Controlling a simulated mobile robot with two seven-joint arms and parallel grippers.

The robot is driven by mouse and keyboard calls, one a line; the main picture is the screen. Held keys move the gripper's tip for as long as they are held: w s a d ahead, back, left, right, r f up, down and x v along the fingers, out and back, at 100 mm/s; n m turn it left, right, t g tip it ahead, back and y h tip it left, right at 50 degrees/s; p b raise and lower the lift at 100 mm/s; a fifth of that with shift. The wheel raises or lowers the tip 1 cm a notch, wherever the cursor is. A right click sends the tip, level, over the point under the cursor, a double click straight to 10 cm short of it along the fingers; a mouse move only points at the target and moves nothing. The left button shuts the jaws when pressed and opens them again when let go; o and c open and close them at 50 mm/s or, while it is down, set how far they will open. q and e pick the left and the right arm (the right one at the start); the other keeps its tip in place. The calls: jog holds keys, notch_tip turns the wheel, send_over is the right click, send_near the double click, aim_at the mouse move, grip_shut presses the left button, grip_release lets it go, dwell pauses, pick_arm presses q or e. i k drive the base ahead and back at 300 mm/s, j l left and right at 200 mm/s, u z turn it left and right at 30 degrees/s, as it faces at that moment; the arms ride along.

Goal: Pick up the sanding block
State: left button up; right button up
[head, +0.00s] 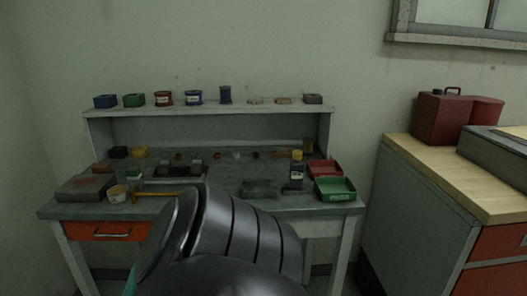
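I cannot tell for sure which item is the sanding block. A dark grey flat block (262,188) lies on the front middle of the grey workbench (225,205). On the upper shelf, a small tan block (283,101) and a dark grey block (313,99) sit near the right end. All are small in the head view, so their material is unclear. A dark ribbed arm link of mine rises at bottom centre and covers part of the bench's front edge. Neither gripper shows.
Red (324,168) and green (334,189) bins stand at the bench's right end, beside a dark yellow-capped bottle (297,170). A wooden-handled hammer (160,194), small tub (117,194) and grey box (85,188) are at left. A wood-topped cabinet (425,190) stands right.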

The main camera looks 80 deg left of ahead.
aim_at(98, 168)
jog(key=u, duration=3.7)
jog(key=i+j, duration=0.4)
jog(key=i+j+z, duration=0.2)
jog(key=i+j, duration=0.15)
jog(key=j, duration=0.25)
jog(key=i+j, duration=0.15)
jog(key=j, duration=0.15)
jog(key=z, duration=0.05)
